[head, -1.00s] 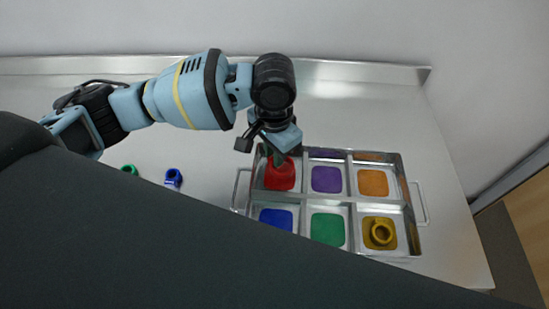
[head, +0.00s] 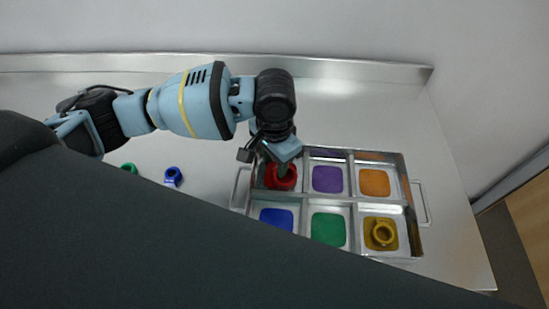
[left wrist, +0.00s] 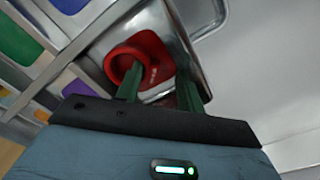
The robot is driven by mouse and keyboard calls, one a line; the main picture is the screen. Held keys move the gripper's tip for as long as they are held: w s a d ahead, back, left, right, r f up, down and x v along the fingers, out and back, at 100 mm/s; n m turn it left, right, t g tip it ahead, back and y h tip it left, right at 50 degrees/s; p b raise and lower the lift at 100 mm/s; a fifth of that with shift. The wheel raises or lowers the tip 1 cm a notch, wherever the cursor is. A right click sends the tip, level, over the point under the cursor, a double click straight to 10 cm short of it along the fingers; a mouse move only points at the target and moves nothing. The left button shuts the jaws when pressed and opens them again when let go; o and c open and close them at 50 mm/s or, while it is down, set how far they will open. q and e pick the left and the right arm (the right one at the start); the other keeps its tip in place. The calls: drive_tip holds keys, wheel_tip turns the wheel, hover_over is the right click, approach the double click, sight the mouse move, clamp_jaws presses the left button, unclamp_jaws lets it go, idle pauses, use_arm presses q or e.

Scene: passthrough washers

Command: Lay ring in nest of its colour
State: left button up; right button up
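The red ring (head: 281,180) is in the top left compartment of the metal tray (head: 399,155), over the red nest. In the left wrist view the red ring (left wrist: 122,50) shows its round hole and red beneath and beside it. My left gripper (head: 284,168) points down into that compartment. Whether the ring touches the nest is hard to tell. My right gripper is out of view.
The yellow ring (head: 383,233) lies in the bottom right nest. Purple (head: 327,179), orange (head: 374,183), blue (head: 277,218) and green (head: 328,229) nests are empty. A blue ring (head: 172,176) and a green ring (head: 130,168) lie left of the tray.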

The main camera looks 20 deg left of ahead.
use_arm(q)
drive_tip(key=shift+r, duration=0.1)
